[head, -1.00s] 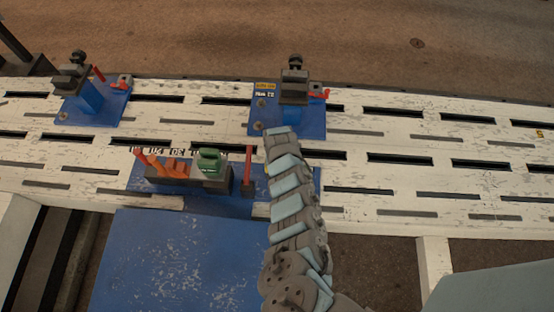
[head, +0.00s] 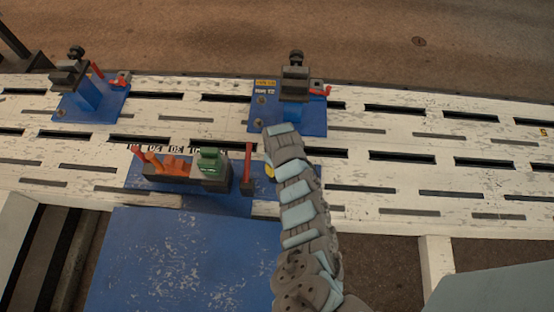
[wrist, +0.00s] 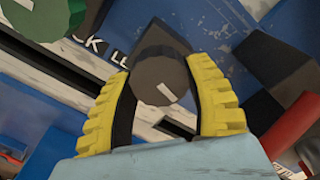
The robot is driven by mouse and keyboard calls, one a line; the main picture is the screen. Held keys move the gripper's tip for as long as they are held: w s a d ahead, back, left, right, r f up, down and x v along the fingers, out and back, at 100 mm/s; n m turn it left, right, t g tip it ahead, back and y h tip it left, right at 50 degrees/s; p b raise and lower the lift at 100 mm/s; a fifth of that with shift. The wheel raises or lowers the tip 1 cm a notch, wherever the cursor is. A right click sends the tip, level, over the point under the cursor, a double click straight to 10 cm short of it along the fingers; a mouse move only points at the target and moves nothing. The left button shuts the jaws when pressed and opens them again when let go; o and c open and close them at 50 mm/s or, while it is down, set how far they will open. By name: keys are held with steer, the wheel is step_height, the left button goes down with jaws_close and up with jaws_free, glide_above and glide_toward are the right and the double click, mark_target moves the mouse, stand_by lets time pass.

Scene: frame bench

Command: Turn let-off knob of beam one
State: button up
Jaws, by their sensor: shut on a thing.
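In the wrist view a dark grey round knob (wrist: 158,72) with a short white mark on its face sits between the yellow ribbed fingers of my gripper (wrist: 160,78). The fingers are shut on it, one on each side. In the head view my arm reaches over the right part of the front blue plate (head: 225,201) and hides the knob. Only a small bit of yellow shows beside the arm there.
On the front plate stand a green-topped block (head: 210,160), orange parts (head: 172,163) and a red upright lever (head: 248,162). Two blue stations with dark clamps stand behind, one left (head: 88,95) and one central (head: 293,92). The slotted white bench (head: 420,150) is clear to the right.

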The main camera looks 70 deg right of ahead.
steer(key=shift+n, duration=0.6)
steer(key=o, duration=1.2)
steer(key=shift+w, duration=0.1)
steer(key=shift+r, duration=0.1)
step_height(320, 180, up, 12)
stand_by(0.3)
